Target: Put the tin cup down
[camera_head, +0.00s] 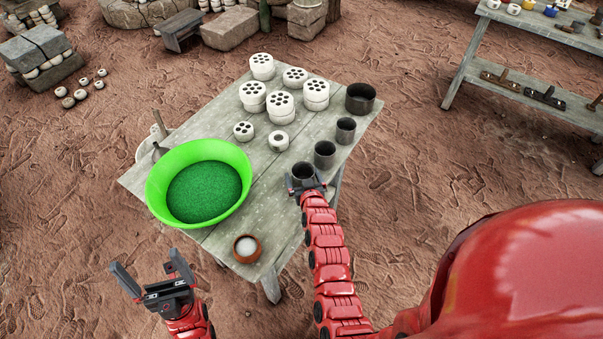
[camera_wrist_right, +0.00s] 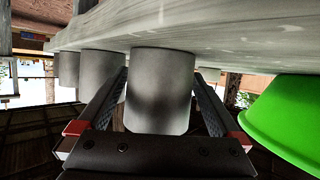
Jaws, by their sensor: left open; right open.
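A dark metal tin cup (camera_head: 303,170) stands upright on the near right edge of the wooden table (camera_head: 270,212). My right gripper (camera_head: 304,184) is at the cup, with its jaws open. In the right wrist view, which is upside down, the cup (camera_wrist_right: 160,88) is between the two fingers of my right gripper (camera_wrist_right: 160,76), and its base meets the tabletop (camera_wrist_right: 200,38). Contact between fingers and cup cannot be told. My left gripper (camera_head: 148,268) is open and empty, off the table at lower left.
Two similar cups (camera_head: 325,155) (camera_head: 345,130) and a dark pot (camera_head: 360,98) line the table's right edge. A green basin (camera_head: 158,201), a small brown bowl (camera_head: 247,257) and several white perforated pieces (camera_head: 281,104) also stand there. The table's near right part is bare.

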